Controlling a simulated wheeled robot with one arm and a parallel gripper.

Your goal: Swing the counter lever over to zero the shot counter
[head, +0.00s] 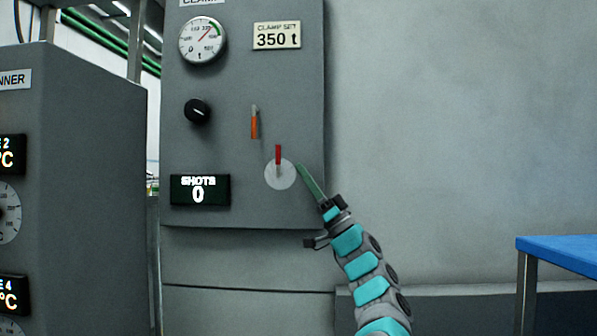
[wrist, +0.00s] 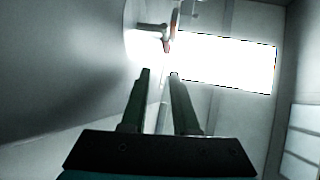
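The counter lever (head: 278,154) is a short red handle on a round pale disc (head: 281,175), low on the grey panel. It points straight up in the head view. The shot counter (head: 200,190) to its left reads "SHOTS 0". My gripper (head: 300,167) has green fingers and is just right of the disc, with no clear contact. In the wrist view the two fingers (wrist: 160,74) are apart with nothing between them. The lever's reddish end (wrist: 167,46) shows beyond the fingertips there.
An orange lever (head: 255,123) sits above and left of the disc, with a black knob (head: 197,111) and a gauge (head: 202,41) further left. A grey cabinet (head: 85,200) stands at the left. A blue table (head: 570,247) is at right. The wall right of the panel is bare.

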